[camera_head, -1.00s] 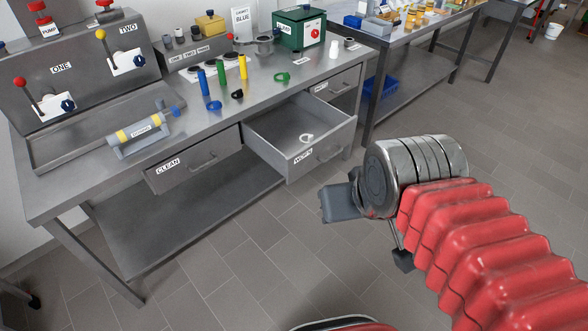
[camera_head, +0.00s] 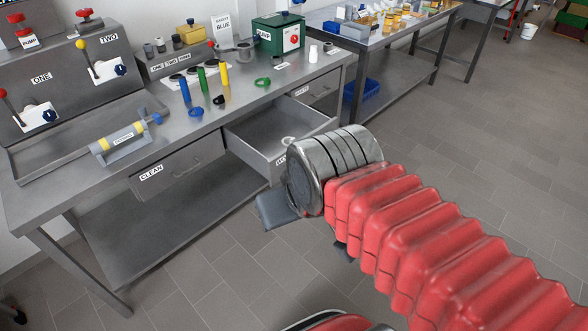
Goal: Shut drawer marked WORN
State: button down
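The drawer marked WORN (camera_head: 254,152) is pulled out from under the bench, with a small white ring (camera_head: 288,141) inside. Its front and label are partly hidden behind my arm's wrist. My gripper (camera_head: 276,210) points left and down, in front of and below the drawer front as seen here. Only a grey block and a small dark part of the gripper show, so its opening is hidden. Whether it touches the drawer cannot be told.
The drawer marked CLEAN (camera_head: 180,167) is closed left of it. The steel bench (camera_head: 165,125) carries coloured pegs, a green box (camera_head: 277,35) and lever panels. A lower shelf (camera_head: 150,225) lies beneath. A blue crate (camera_head: 366,90) sits under the second table.

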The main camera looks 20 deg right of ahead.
aim_at(255, 136)
jog(key=z, duration=0.05)
jog(key=i, duration=1)
jog(key=u, duration=0.05)
